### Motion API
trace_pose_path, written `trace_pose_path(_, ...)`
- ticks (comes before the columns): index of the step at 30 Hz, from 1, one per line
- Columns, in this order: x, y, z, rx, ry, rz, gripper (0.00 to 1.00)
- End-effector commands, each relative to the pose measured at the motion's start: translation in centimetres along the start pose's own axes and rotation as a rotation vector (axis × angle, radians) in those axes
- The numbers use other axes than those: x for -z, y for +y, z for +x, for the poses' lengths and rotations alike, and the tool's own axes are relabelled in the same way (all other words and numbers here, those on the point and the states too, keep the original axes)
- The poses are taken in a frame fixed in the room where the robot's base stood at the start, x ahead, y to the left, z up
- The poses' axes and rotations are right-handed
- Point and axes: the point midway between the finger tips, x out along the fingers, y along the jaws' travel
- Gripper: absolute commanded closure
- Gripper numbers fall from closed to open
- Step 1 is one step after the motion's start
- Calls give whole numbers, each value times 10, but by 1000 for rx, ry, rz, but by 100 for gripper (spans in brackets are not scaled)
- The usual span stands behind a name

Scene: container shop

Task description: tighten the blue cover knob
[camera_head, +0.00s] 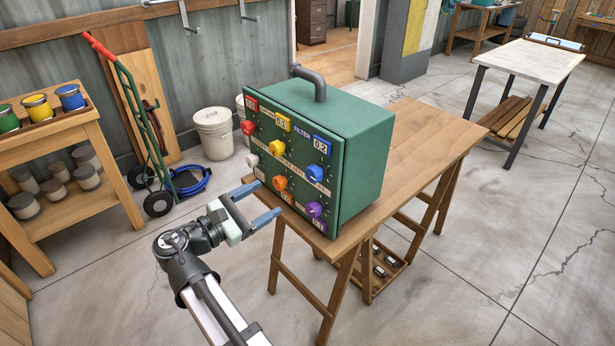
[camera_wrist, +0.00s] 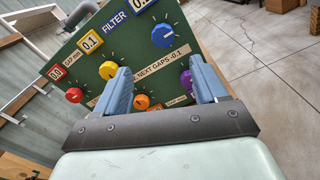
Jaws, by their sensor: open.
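The blue knob (camera_head: 314,173) is on the front panel of a green box (camera_head: 330,160), at the right of the panel below a blue "0.2" label (camera_head: 321,145). It also shows in the wrist view (camera_wrist: 164,36), upper right of centre, with a white pointer mark. My gripper (camera_head: 262,203) is open and empty, its blue fingers apart in front of the lower part of the panel. In the wrist view the fingers (camera_wrist: 165,88) frame the orange knob (camera_wrist: 142,102) and part of the purple knob (camera_wrist: 186,78). The blue knob lies beyond and above the fingertips, clear of them.
Red (camera_head: 248,127), yellow (camera_head: 277,147), white (camera_head: 252,160), orange (camera_head: 280,183) and purple (camera_head: 314,209) knobs share the panel.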

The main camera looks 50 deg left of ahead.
Motion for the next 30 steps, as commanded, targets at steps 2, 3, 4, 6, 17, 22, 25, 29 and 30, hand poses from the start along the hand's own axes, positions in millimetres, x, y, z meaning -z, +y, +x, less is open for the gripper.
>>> trace_pose_path(2, 0, -2, 0, 9, -1, -75, 29)
trace_pose_path(3, 0, -2, 0, 12, -1, -109, 29)
trace_pose_path(4, 0, -3, 0, 13, -1, -129, 29)
trace_pose_path(6, 0, -3, 0, 13, 0, -167, 29)
trace_pose_path(17, 0, -4, 32, 14, 2, -195, 29)
trace_pose_path(22, 0, -4, 61, 14, 2, -194, 29)
trace_pose_path(25, 1, -4, 78, 14, 3, -193, 29)
trace_pose_path(29, 1, -4, 100, 14, 3, -193, 29)
trace_pose_path(30, 1, -4, 106, 14, 3, -193, 29)
